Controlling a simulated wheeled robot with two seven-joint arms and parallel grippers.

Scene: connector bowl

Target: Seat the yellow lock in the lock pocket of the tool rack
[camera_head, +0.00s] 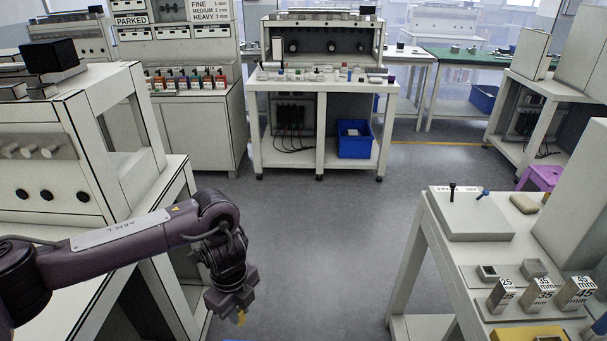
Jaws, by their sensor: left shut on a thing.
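My left gripper (232,302) hangs over the grey floor beside the left bench, pointing down. It is shut on a small yellow piece, which I take as the yellow lock (241,317); only a bit of it shows below the fingers. The fingers hide the rest of it. I cannot make out a tool rack with a lock pocket in this view. My right gripper is not in view.
The left bench (75,290) stands close by my left arm. At right a table holds a grey slab with two pegs (468,215) and numbered metal blocks (540,293). A far bench (320,85) carries small parts. The floor between (320,235) is clear.

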